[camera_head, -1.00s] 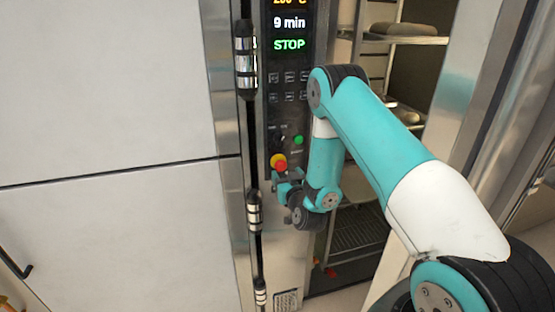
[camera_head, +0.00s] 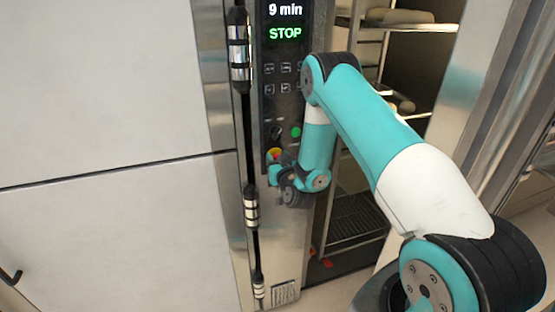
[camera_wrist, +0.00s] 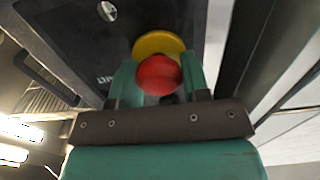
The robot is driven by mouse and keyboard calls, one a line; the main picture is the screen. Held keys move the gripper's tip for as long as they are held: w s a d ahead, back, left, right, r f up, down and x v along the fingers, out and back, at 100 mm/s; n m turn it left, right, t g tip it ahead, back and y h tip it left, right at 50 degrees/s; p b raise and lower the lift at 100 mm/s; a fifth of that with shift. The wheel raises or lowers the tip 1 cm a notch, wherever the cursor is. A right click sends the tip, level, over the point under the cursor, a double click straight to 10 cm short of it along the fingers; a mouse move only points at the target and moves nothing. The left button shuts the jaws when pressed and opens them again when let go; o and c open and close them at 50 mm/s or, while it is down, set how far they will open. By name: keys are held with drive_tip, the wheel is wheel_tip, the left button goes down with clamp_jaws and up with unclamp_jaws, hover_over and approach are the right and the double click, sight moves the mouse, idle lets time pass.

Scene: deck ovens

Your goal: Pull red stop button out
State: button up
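The red stop button (camera_wrist: 158,75) sits in a yellow collar (camera_wrist: 158,44) on the dark control panel. In the wrist view it lies between the two teal fingers of my gripper (camera_wrist: 159,80), one on each side. The fingers are very near its sides; I cannot tell whether they press on it. In the head view my gripper (camera_head: 278,167) is at the button, covering most of it, and some of the yellow collar (camera_head: 274,153) shows above the fingers.
The oven panel (camera_head: 284,105) reads "9 min" and "STOP". A green button (camera_head: 296,132) and a black knob (camera_head: 275,132) are just above my gripper. A door handle bar (camera_head: 251,206) runs close on the left. A rack (camera_head: 352,222) stands to the right.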

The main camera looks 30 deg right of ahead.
clamp_jaws()
drive_tip(key=shift+s+a+f+b, duration=0.15)
drive_tip(key=shift+s+a+b, duration=0.05)
drive_tip(key=shift+s+b, duration=0.2)
drive_tip(key=shift+s, duration=0.45)
drive_tip(key=o, duration=1.1)
unclamp_jaws()
drive_tip(key=shift+s+a, duration=0.1)
drive_tip(key=shift+a, duration=0.05)
